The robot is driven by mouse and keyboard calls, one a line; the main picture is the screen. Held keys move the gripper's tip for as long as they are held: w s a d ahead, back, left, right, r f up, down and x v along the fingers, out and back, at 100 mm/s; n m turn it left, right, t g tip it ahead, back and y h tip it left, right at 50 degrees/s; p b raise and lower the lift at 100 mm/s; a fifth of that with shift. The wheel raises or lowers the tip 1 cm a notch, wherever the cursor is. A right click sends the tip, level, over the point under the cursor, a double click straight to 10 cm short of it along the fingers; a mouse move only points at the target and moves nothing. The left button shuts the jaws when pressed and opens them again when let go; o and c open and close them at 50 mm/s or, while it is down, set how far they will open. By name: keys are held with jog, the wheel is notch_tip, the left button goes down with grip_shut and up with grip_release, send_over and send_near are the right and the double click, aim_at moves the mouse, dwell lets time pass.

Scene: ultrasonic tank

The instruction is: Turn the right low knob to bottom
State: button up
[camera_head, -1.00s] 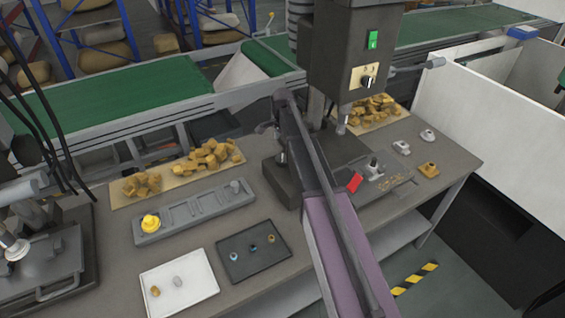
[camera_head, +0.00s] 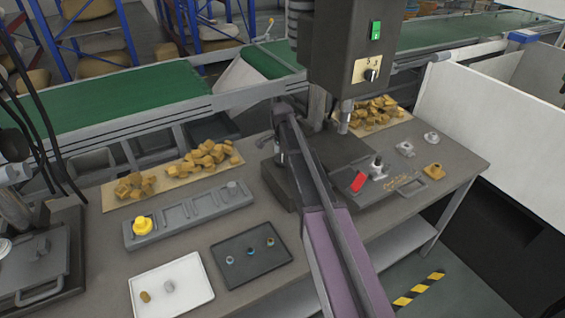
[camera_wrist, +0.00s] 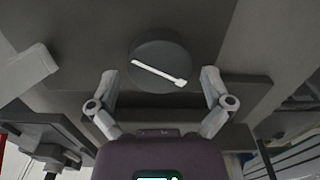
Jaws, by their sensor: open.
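A round dark knob (camera_wrist: 152,50) with a white pointer bar faces me in the wrist view. The bar slants from upper left to lower right, with its wider end at the lower right. My gripper (camera_wrist: 160,84) is open, with one finger on each side of the knob's lower part; I cannot tell whether either finger touches it. In the head view, a small black knob (camera_head: 370,75) sits on a pale yellow plate on the press head, below a green switch (camera_head: 376,30). I cannot tell whether it is the same knob. My gripper is not clear in the head view.
The grey press (camera_head: 338,50) stands on the workbench (camera_head: 100,243) beside my arm. A slotted grey holder (camera_head: 188,216), a white tray (camera_head: 196,306) and a black tray (camera_head: 270,263) lie left of my arm. A red-handled fixture (camera_head: 358,182) lies right of it.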

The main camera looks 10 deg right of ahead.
jog(key=shift+f, duration=0.35)
jog(key=c, duration=0.9)
